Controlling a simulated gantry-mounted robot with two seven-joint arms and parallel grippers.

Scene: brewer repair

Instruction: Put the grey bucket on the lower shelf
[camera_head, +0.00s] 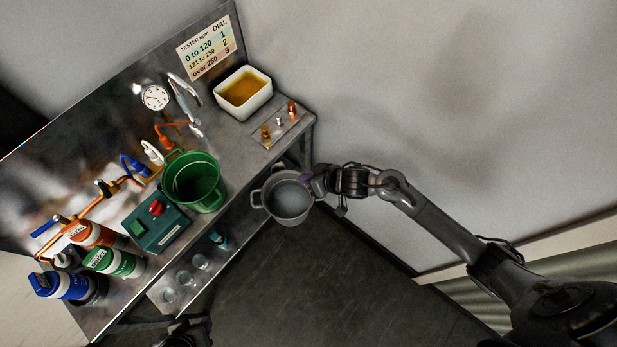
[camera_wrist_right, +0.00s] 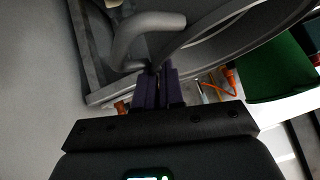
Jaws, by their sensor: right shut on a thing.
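The grey bucket (camera_head: 286,199) hangs beside the right end of the steel bench, upright or nearly so, with something pale or shiny inside. My right gripper (camera_head: 318,182) is shut on its right-hand handle. In the right wrist view the purple fingertips (camera_wrist_right: 159,90) meet at the handle (camera_wrist_right: 147,32), and the bucket's wall (camera_wrist_right: 235,38) fills the upper right. The lower shelf (camera_head: 236,218) runs under the bench top, left of the bucket. Part of my left gripper (camera_head: 188,332) shows at the bottom edge; its fingers are not clear.
A green bucket (camera_head: 194,181) stands on the bench's front edge, near a teal box with a red knob (camera_head: 156,208). Several clear cups (camera_head: 184,278) and a small teal item (camera_head: 219,240) are on the lower shelf. A white tub (camera_head: 243,93) stands at the back right.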

